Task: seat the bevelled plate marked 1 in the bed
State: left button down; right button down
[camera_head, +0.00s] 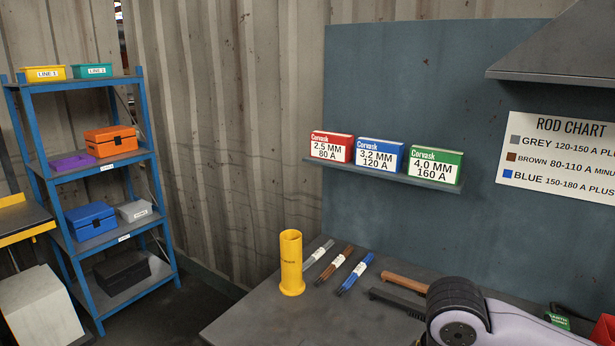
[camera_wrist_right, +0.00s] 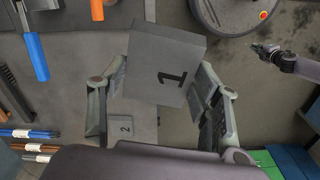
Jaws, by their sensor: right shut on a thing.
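In the right wrist view, my right gripper (camera_wrist_right: 160,85) is shut on a dark grey plate marked 1 (camera_wrist_right: 178,58), with a finger on either side of it. The plate is tilted in the picture, its number facing the camera. A grey piece marked 2 (camera_wrist_right: 121,128) shows below and beyond it. I cannot clearly make out the bed; the held plate and gripper hide part of that area. My left gripper (camera_wrist_right: 267,52) appears small at the upper right, away from the plate; its jaws are too small to judge. The head view shows only part of my right arm, no plate.
In the head view, a yellow tube (camera_head: 291,264) and grey, brown and blue rods (camera_head: 357,273) stand or lie on the bench (camera_head: 255,317). A wall shelf (camera_head: 383,176) holds rod boxes. A blue rack (camera_head: 140,150) stands left. In the wrist view, a blue-handled tool (camera_wrist_right: 36,57) lies upper left.

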jog(key=m, duration=0.1)
jog(key=s+m, duration=0.1)
jog(key=m, duration=0.1)
jog(key=d+m, duration=0.1)
jog(key=shift+s+f+m, duration=0.25)
jog(key=shift+f+m, duration=0.05)
jog(key=shift+m, duration=0.1)
jog(key=m, duration=0.2)
jog(key=s+m, duration=0.1)
jog(key=shift+d+f+m, duration=0.2)
jog(key=shift+d+m, duration=0.05)
jog(key=shift+m, duration=0.05)
